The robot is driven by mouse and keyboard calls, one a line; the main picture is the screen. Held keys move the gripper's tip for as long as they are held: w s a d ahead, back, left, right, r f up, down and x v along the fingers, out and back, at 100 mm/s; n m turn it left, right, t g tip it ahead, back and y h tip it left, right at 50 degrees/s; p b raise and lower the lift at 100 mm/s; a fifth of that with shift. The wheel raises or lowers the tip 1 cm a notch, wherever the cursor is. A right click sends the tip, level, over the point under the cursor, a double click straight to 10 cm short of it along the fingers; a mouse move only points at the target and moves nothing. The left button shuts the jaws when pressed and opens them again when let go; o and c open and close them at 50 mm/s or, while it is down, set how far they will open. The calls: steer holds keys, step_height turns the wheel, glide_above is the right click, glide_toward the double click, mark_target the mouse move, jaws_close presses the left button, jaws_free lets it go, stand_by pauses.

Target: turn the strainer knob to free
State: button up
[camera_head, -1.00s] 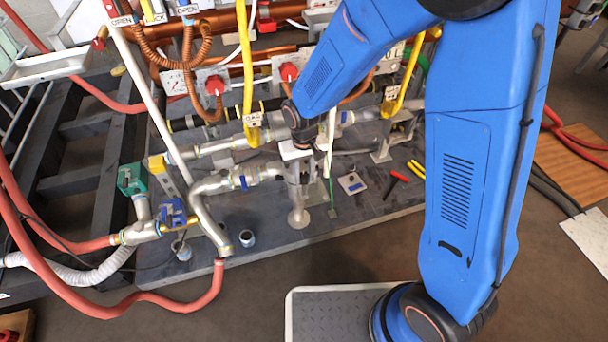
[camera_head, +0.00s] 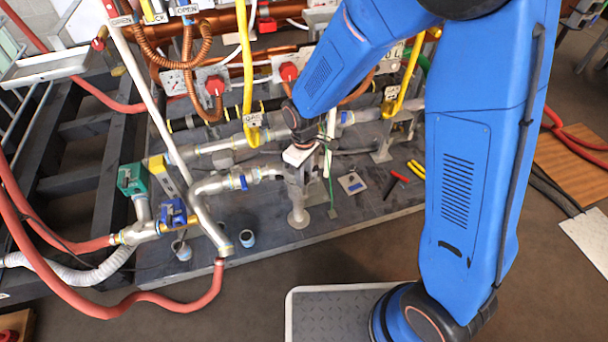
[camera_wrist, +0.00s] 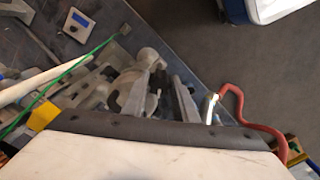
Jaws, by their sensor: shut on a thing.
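My gripper (camera_head: 297,172) is at the grey strainer (camera_head: 298,214), at the right end of a grey pipe with a small blue valve handle. Its white body is tilted above the fitting. In the wrist view, the two grey fingers of my gripper (camera_wrist: 162,92) point down toward the strainer (camera_wrist: 150,57). They are shut on the strainer knob, which is mostly hidden between them and under the gripper body. I cannot read any mark for its position.
A red hose (camera_head: 190,303) curves at the front left.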

steer(key=n, duration=0.5)
steer(key=shift+n, duration=0.3)
steer(key=n, duration=0.5)
steer(key=shift+n, duration=0.4)
steer(key=o, duration=1.1)
steer(key=shift+c, duration=0.2)
steer(key=shift+r, duration=0.1)
step_height(320, 180, up, 12)
